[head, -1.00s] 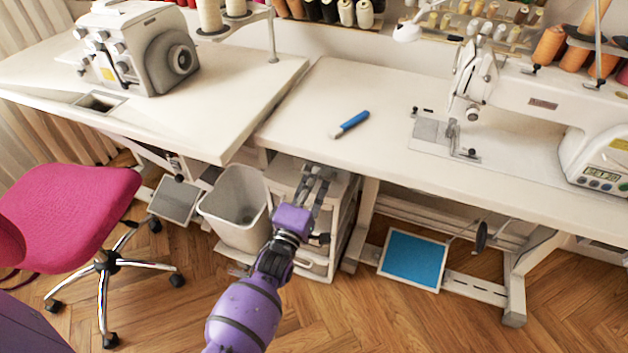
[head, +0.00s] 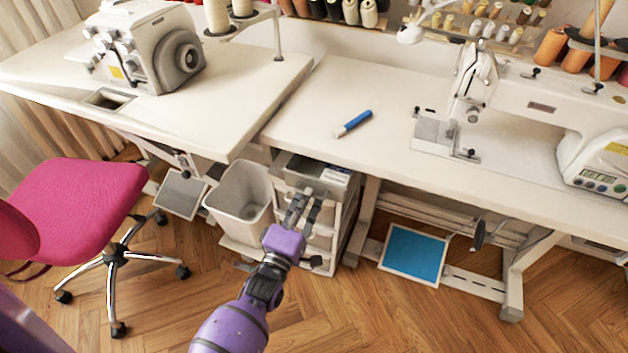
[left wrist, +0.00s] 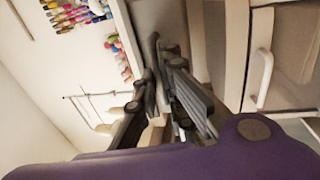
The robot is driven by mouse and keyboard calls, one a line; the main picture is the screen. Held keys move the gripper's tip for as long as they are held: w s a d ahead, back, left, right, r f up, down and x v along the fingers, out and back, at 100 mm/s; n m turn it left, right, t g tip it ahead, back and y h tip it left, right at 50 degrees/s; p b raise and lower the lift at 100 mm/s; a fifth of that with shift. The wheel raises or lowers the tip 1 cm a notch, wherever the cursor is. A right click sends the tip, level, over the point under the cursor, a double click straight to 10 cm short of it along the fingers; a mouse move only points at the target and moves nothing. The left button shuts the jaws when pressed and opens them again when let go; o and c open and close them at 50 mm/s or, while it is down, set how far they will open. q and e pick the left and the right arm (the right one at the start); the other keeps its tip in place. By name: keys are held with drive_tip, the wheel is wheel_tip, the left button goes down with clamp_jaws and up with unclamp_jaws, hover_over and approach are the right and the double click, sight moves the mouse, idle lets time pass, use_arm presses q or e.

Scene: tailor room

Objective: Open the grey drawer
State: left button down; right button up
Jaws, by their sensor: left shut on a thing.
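The grey drawer (head: 306,167) is the top one of a small white drawer unit (head: 352,215) under the tables. It is pulled partly out, and its grey inside shows from above, with some light items in it. My left gripper (head: 304,198) is at the drawer's front, shut on its handle, which the fingers mostly hide. In the left wrist view the gripper's fingers (left wrist: 166,65) are close together at the drawer front. Another drawer handle (left wrist: 262,80) of the unit shows to their right. My right gripper is not in view.
A white bin (head: 240,203) stands just left of the unit. A pink chair (head: 75,205) is further left. The right table (head: 375,90) overhangs behind the drawer, with a blue-handled tool (head: 353,123) on it. Wooden floor in front is free.

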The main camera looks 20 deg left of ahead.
use_arm(q)
drive_tip(key=s+p, duration=0.2)
drive_tip(key=s, duration=1.2)
drive_tip(key=shift+s+a+r+p, duration=0.3)
drive_tip(key=shift+s+p, duration=0.05)
drive_tip(key=shift+s, duration=0.05)
drive_tip(key=c, duration=1.9)
unclamp_jaws()
drive_tip(key=shift+f, duration=0.1)
drive_tip(key=shift+s, duration=0.1)
drive_tip(key=s, duration=0.4)
drive_tip(key=s+f, duration=0.1)
drive_tip(key=s, duration=0.3)
drive_tip(key=s+f, duration=0.1)
drive_tip(key=s, duration=0.2)
drive_tip(key=shift+s+a+f, duration=0.15)
drive_tip(key=shift+s+a, duration=0.1)
drive_tip(key=shift+s, duration=0.15)
